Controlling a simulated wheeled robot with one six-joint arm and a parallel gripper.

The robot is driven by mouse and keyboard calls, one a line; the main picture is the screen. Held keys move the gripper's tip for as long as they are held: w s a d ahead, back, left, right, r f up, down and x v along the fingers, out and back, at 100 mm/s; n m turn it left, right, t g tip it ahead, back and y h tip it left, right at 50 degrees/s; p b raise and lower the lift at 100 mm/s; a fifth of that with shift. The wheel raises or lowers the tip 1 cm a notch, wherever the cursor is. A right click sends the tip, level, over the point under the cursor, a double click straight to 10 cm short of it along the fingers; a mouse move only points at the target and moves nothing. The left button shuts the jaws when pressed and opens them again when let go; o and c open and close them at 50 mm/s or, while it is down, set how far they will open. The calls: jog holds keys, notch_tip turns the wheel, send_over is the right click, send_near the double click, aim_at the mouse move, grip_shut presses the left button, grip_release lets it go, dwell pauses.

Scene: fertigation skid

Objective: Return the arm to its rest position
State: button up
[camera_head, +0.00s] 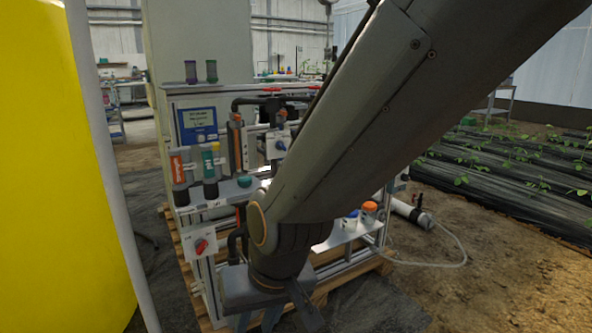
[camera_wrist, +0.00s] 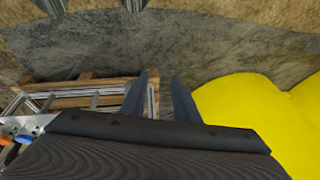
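My arm reaches down across the middle of the head view from the upper right, in front of the fertigation skid (camera_head: 215,100). My gripper (camera_head: 275,316) hangs at the bottom of that view, low before the skid's front. In the wrist view my gripper (camera_wrist: 161,78) shows two dark fingers standing apart with nothing between them. It is open and empty. Behind the fingers lie dark ground sheet and the edge of a wooden pallet (camera_wrist: 75,90). My arm hides the middle of the skid.
A large yellow tank (camera_head: 55,170) stands close on the left; it also fills the right of the wrist view (camera_wrist: 245,105). A red knob (camera_head: 201,246), bottles (camera_head: 209,165) and an orange-capped container (camera_head: 369,212) are on the skid. Plant beds (camera_head: 500,165) lie right.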

jog(key=s+d+r+n+g+h, duration=0.1)
jog(key=s+d+r+n+g, duration=0.15)
jog(key=s+d, duration=0.4)
jog(key=s+d+r+m+h+p, duration=0.1)
jog(key=d+r+m+p, duration=0.2)
jog(key=d+r+p, duration=0.6)
jog(key=d+r+m+h+p, duration=0.1)
jog(key=d+r+m+p, duration=0.3)
jog(key=d+r+p, duration=0.6)
notch_tip(320, 180, up, 7)
jog(key=p, duration=1.3)
jog(key=shift+s+d+r+p, duration=0.2)
jog(key=shift+s+d+p, duration=0.1)
jog(key=shift+s+p, duration=0.1)
